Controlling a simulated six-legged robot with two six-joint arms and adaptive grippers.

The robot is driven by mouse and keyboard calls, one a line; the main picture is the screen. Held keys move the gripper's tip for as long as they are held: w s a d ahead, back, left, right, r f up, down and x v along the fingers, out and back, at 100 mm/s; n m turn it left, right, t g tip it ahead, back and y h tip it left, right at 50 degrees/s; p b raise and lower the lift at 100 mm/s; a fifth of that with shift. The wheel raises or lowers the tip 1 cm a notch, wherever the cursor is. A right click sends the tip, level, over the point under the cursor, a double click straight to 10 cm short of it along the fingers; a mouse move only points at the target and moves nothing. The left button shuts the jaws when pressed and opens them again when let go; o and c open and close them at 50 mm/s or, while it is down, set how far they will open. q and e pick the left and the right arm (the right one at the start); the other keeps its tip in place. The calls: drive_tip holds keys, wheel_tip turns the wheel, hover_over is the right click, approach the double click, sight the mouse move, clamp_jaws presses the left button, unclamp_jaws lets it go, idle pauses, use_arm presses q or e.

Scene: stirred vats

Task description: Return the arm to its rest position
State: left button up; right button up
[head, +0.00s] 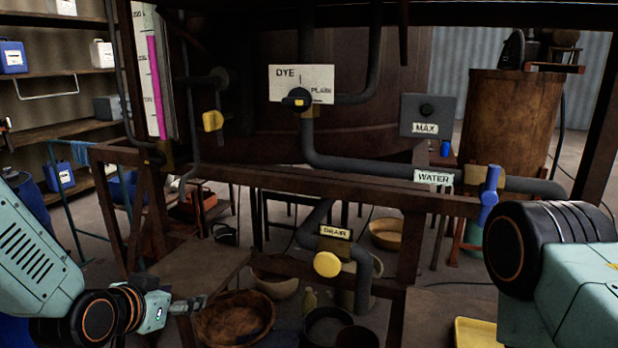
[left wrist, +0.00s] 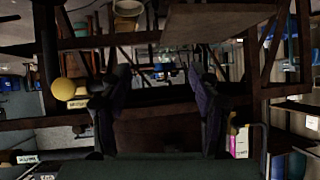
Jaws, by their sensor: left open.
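My left arm comes in at the lower left of the head view, and its small gripper (head: 188,305) points right, in front of the vat's frame. In the left wrist view the two dark fingers (left wrist: 160,92) stand wide apart with nothing between them. The gripper touches none of the valves. My right arm shows as a dark joint and a pale green link at the lower right, and its gripper is out of view. The yellow drain handle (head: 327,264) and the blue water handle (head: 489,194) are to the right of the left gripper.
The brown frame beam (head: 370,185) crosses ahead. A flat brown board (head: 190,275) lies close to the left gripper. Bowls and buckets, including a wooden bowl (head: 234,318), stand on the floor below. The dye panel (head: 301,78) and MAX box (head: 427,115) are above the beam.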

use_arm(q)
drive_tip(key=s+f+n+g+y+b, duration=0.1)
drive_tip(key=s+f+g, duration=0.4)
drive_tip(key=s+f, duration=0.9)
drive_tip(key=s+f+n+g+y+b, duration=0.1)
drive_tip(key=s+f+g, duration=0.5)
drive_tip(key=s+f, duration=0.8)
drive_tip(key=s+d+n, duration=0.1)
drive_tip(key=s, duration=0.7)
drive_tip(key=shift+f+n+b, duration=0.25)
drive_tip(key=shift+n+b, duration=0.15)
drive_tip(key=shift+o, duration=0.2)
